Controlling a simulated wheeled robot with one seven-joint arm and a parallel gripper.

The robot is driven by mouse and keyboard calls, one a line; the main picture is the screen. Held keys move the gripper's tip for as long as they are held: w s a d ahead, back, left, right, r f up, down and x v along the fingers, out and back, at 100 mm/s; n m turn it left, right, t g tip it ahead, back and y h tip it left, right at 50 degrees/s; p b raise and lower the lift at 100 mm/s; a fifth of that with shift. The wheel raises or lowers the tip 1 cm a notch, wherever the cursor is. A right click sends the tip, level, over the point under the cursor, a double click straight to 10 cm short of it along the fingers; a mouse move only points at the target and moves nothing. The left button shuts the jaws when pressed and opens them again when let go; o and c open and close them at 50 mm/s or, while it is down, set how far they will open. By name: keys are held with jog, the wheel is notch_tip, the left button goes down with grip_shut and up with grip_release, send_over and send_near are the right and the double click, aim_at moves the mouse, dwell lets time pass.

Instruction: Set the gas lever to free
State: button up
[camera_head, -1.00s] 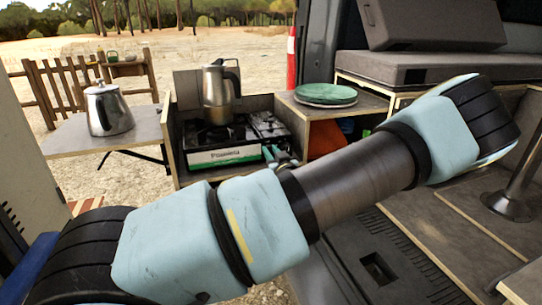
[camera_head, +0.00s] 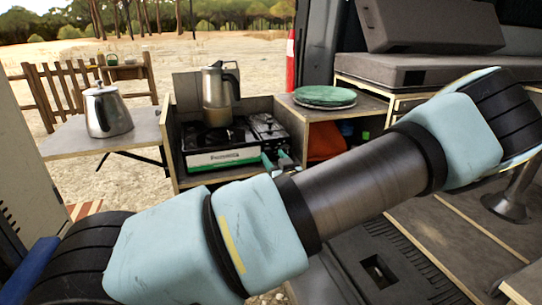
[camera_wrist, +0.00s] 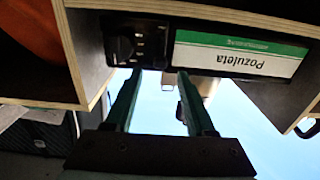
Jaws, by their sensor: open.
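The camp stove (camera_head: 223,158) has a white and green front label and sits in a wooden box unit. In the upside-down wrist view its label (camera_wrist: 240,55) is at the top right. Beside the label is a black control panel with a dark round knob (camera_wrist: 123,47) and small white marks. This seems to be the gas control; its setting is too small to read. My gripper (camera_wrist: 159,75) is open and empty, its two green fingers pointing at the stove front near the panel's edge. In the head view, my gripper (camera_head: 278,161) is small, at the stove's right front corner.
A metal coffee pot (camera_head: 216,92) stands on the stove. A steel kettle (camera_head: 108,112) stands on the left side table (camera_head: 75,138). Green plates (camera_head: 325,95) lie on the wooden shelf to the right. Wooden walls (camera_wrist: 185,12) flank the stove front.

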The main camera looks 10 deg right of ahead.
jog(key=s+d+b, duration=0.1)
jog(key=s, duration=0.6)
jog(key=shift+s, duration=0.25)
jog(key=a+f+n+g+p, duration=0.1)
jog(key=a+f+g+p, duration=0.1)
jog(key=a+f+g, duration=0.65)
jog(key=s+a+r+m+g+h+p, duration=0.1)
jog(key=s+a+r+m+g+h, duration=0.1)
jog(key=s+a+r+g, duration=0.5)
jog(key=s+a+r, duration=0.1)
jog(key=a+r, duration=0.2)
jog(key=r, duration=0.1)
jog(key=s+a+r+m, duration=0.1)
jog(key=s+a+r, duration=0.1)
jog(key=a+r, duration=0.2)
jog(key=shift+s+m+g+p, duration=0.3)
jog(key=shift+g+p, duration=0.05)
jog(key=shift+p, duration=0.05)
jog(key=shift+r, duration=0.1)
dwell(0.4)
